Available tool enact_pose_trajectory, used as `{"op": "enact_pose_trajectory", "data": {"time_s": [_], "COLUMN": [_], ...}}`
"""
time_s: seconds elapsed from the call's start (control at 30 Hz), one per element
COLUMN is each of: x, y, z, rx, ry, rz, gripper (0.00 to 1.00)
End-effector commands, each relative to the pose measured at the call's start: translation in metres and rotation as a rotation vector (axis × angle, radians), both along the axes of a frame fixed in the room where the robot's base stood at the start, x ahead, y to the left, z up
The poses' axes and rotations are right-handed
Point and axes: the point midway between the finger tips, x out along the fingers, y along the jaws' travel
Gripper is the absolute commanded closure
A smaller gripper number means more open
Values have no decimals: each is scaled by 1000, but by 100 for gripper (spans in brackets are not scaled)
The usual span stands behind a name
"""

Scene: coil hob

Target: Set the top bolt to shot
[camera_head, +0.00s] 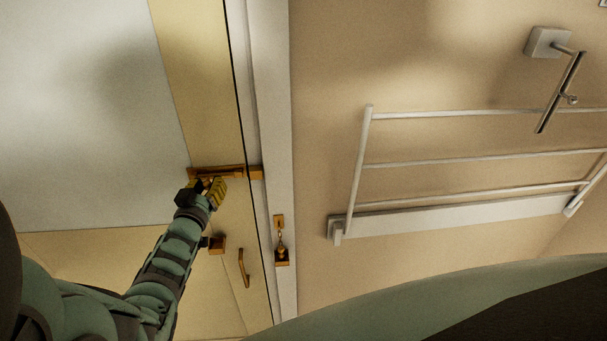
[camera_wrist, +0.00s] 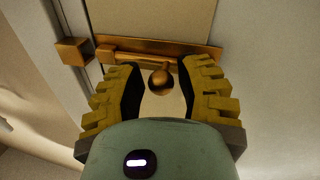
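The top bolt (camera_head: 220,173) is a brass bar on a brass plate, lying across the upper part of the door near its edge. In the wrist view the bolt (camera_wrist: 130,58) shows its rod and a round knob (camera_wrist: 161,82). A square brass keeper (camera_wrist: 73,52) sits on the frame at the left there. The rod's end looks close to the door edge, and a gap to the keeper shows. My gripper (camera_head: 218,190) is at the bolt. In the wrist view its yellow fingers (camera_wrist: 161,80) are open, one on each side of the knob, apart from it.
Lower on the door are a brass fitting (camera_head: 217,244) and a curved brass handle (camera_head: 244,267). A chain fitting (camera_head: 281,240) hangs on the frame. A white wall rack (camera_head: 440,164) and a metal wall fixture (camera_head: 560,85) are at the right.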

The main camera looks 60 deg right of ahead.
Motion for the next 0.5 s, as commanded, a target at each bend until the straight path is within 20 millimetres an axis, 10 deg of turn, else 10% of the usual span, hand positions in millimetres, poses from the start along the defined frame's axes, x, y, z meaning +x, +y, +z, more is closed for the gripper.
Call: {"op": "enact_pose_trajectory", "data": {"time_s": [0.3,0.5], "x": [0,0], "y": [0,0], "z": [0,0], "rx": [0,1], "ry": [0,1], "rz": [0,1], "gripper": [100,100]}}
